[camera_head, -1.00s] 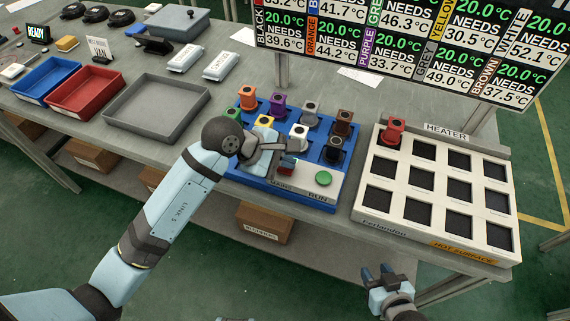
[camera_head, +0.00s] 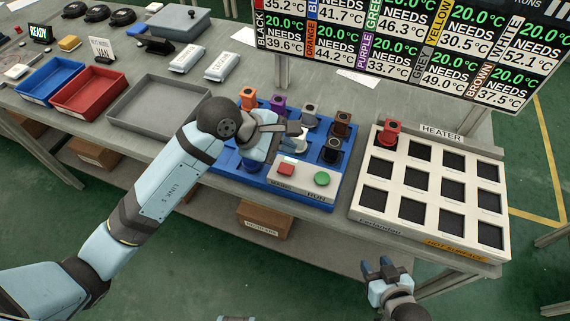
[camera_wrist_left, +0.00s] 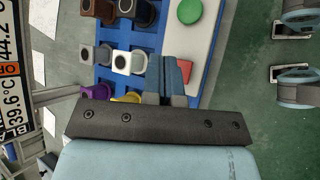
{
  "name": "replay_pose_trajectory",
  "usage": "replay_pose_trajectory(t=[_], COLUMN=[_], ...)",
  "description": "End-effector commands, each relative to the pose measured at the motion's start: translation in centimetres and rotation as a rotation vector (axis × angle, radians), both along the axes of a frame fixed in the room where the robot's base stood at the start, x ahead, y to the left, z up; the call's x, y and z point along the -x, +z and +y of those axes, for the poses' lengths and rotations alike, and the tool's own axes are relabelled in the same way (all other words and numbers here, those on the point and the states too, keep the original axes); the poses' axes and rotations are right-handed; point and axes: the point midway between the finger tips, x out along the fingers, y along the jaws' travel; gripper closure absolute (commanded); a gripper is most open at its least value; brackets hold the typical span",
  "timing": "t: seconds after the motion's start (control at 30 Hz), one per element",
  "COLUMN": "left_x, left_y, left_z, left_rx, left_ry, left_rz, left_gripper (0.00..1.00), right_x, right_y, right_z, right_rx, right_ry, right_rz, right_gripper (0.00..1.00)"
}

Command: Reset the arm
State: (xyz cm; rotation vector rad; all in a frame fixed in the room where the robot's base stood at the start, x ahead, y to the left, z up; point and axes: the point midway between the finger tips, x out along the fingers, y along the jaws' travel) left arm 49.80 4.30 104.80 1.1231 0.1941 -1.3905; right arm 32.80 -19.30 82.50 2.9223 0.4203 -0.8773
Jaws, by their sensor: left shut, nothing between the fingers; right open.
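My left arm reaches in from the left over the blue rack (camera_head: 328,190). My left gripper (camera_head: 291,145) is shut and empty above the rack, beside the white piece; its blue fingers (camera_wrist_left: 174,75) show together in the left wrist view. The rack holds coloured pieces, including orange (camera_head: 248,98), purple (camera_head: 278,104), grey (camera_head: 310,112), brown (camera_head: 341,123) and black (camera_head: 331,150). My arm hides part of the rack. The rack's front panel has a red button (camera_head: 286,169) and a green button (camera_head: 322,179). My right gripper (camera_head: 380,268) is open and empty before the table's front edge.
The heater (camera_head: 365,203) stands to the right, with a red piece (camera_head: 389,133) in its back left slot and its other slots empty. A grey tray (camera_head: 125,124), red bin (camera_head: 90,93) and blue bin (camera_head: 50,82) lie left. A display board (camera_head: 400,50) stands behind.

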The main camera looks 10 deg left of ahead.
Motion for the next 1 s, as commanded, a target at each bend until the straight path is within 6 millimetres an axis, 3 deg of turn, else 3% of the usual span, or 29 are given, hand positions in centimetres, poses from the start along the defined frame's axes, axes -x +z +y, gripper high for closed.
replay_pose_trajectory(t=[0.37, 0.53, 0.67, 0.83, 1.0], left_x=[0.7, 3.9, 5.6, 5.5, 4.9], left_y=[0.0, 1.4, 3.7, 5.1, 3.2], left_z=[-0.6, -2.9, -3.1, -0.4, 4.3], left_rx=[0.065, 0.452, 0.861, 1.316, 1.733], left_ry=[0.008, 0.097, 0.248, 0.479, 0.756], left_rz=[0.043, 0.323, 0.671, 1.121, 1.580], left_gripper=[1.00, 1.00, 1.00, 1.00, 1.00], right_x=[0.0, 0.1, 0.1, 0.0, 0.0], right_y=[0.1, 1.0, 1.8, 2.7, 3.6], right_z=[0.0, 0.0, -0.1, -0.2, -0.3], right_rx=[0.001, 0.001, 0.002, 0.005, 0.005], right_ry=[0.000, 0.000, -0.001, -0.003, -0.005], right_rz=[0.002, 0.004, 0.001, 0.000, -0.001], right_gripper=[0.57, 0.57, 0.57, 0.57, 0.57])
